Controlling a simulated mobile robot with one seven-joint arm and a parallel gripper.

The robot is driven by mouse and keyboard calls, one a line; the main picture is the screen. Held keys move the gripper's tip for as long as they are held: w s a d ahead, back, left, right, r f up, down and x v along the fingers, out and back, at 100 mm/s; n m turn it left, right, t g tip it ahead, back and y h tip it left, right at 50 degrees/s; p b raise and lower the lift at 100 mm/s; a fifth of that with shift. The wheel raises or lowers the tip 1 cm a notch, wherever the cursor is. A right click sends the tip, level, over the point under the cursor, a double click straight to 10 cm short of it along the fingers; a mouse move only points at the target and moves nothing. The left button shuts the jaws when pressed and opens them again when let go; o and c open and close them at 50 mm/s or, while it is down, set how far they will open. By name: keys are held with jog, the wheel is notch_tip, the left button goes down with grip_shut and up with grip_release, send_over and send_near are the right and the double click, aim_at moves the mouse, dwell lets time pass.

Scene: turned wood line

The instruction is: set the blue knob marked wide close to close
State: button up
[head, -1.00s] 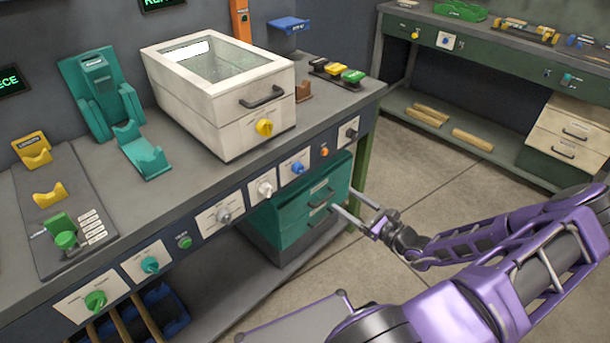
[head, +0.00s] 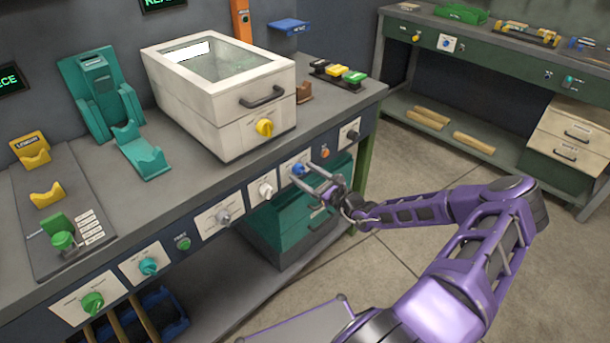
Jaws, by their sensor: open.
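The blue knob (head: 298,169) sits on a small white plate on the dark front panel of the workbench, between a white knob and an orange button. The lettering on its plate is too small to read, and its setting cannot be made out. My gripper (head: 312,176) is open, its two fingers pointing left toward the panel. The fingertips are at or just in front of the blue knob. I cannot tell whether they touch it or are around it. Nothing is held.
A white knob (head: 265,190) is left of the blue one; an orange button (head: 324,151) and a black knob (head: 352,134) are to the right. The bench top (head: 210,178) overhangs above. The floor to the right is open.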

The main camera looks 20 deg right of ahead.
jog(key=shift+w, duration=0.1)
grip_shut()
dwell(0.4)
jog(key=m+p, duration=0.2)
jog(key=m, duration=0.1)
jog(key=shift+r+p, duration=0.15)
jog(key=shift+p, duration=0.15)
jog(key=m+p, duration=0.2)
jog(key=m, duration=0.7)
jog(key=shift+f+m+p, duration=0.2)
jog(key=shift+m+p, duration=0.15)
jog(key=shift+m, duration=0.05)
jog(key=m, duration=0.5)
jog(key=shift+a, duration=0.1)
